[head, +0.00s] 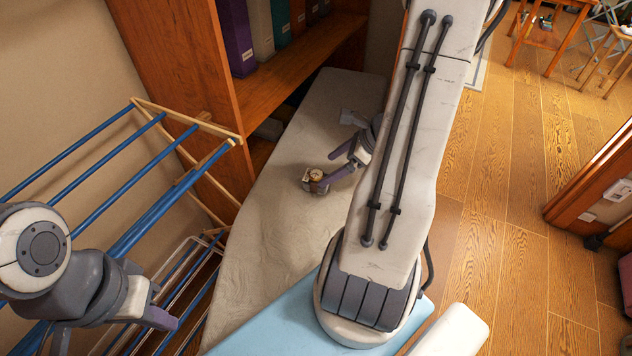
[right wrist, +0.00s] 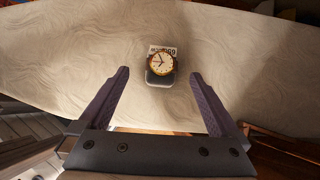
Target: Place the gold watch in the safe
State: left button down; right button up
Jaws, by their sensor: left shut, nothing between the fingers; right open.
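The gold watch (head: 316,174) sits on the beige ironing board (head: 275,240). In the right wrist view the watch (right wrist: 161,64) shows a cream dial with a gold rim, on a small dark base with a white printed label behind it. My right gripper (head: 337,170) is over the board, open, with one finger near the watch in the head view. In the right wrist view the watch lies beyond the tips of my right gripper (right wrist: 158,72), roughly centred between them. My left gripper (head: 165,318) is shut and empty at the lower left. No safe can be made out.
A drying rack (head: 150,225) with blue rods stands left of the board. A wooden shelf (head: 290,62) with binders (head: 237,38) stands behind it. A light blue cloth-like surface (head: 275,325) covers the board's near end. Wooden floor (head: 505,200) is open on the right.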

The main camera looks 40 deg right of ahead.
aim_at(318, 174)
jog(key=x, duration=0.6)
jog(key=shift+w+d+f, duration=0.1)
jog(key=shift+w+f, duration=0.1)
grip_shut()
jog(key=shift+r, duration=0.1)
